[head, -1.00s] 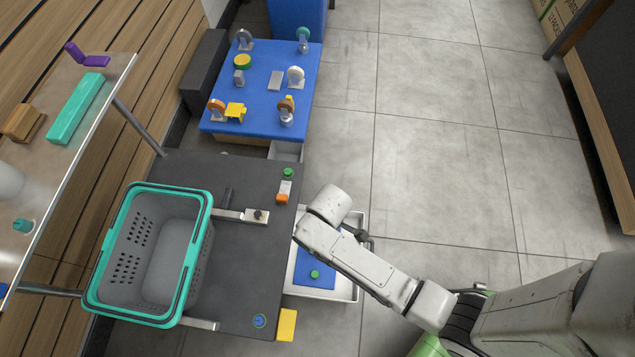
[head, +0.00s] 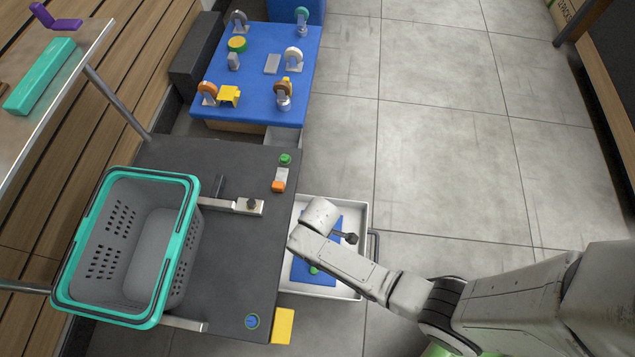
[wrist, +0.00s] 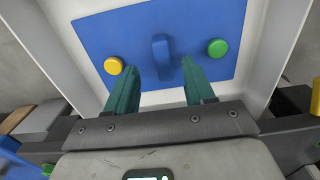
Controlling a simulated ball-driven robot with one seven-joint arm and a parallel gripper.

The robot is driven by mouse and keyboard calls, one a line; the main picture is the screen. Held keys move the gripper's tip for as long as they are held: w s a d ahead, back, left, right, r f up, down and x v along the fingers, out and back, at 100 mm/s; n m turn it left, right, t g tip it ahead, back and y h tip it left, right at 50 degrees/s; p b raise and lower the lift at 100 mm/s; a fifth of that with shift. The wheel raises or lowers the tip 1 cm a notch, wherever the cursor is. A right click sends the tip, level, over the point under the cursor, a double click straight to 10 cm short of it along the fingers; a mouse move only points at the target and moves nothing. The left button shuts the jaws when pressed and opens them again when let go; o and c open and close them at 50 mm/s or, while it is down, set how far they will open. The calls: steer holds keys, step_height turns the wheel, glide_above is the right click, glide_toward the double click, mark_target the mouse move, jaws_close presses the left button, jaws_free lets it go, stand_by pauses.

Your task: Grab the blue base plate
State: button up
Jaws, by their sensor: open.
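The blue base plate (head: 312,272) lies in an open white drawer beside the dark counter, partly hidden by my arm in the head view. In the wrist view the blue base plate (wrist: 205,25) has an upright blue handle in its middle, a yellow button on the left and a green button on the right. My gripper (wrist: 161,78) is open, with its two green fingers pointing at the plate. The handle (wrist: 161,52) shows between and just beyond the fingertips, and the fingers are not closed on it. In the head view my gripper's fingers are hidden behind the arm.
The white drawer (head: 362,215) has raised walls around the plate. A grey basket with a teal rim (head: 184,215) stands on the dark counter (head: 225,290). A blue table (head: 262,75) with several small parts stands behind. The floor to the right is clear.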

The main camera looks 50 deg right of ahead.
steer(key=f+b, duration=0.2)
steer(key=f, duration=0.1)
steer(key=f+b, duration=0.1)
steer(key=shift+a+f, duration=0.3)
steer(key=shift+f, duration=0.1)
jaws_close()
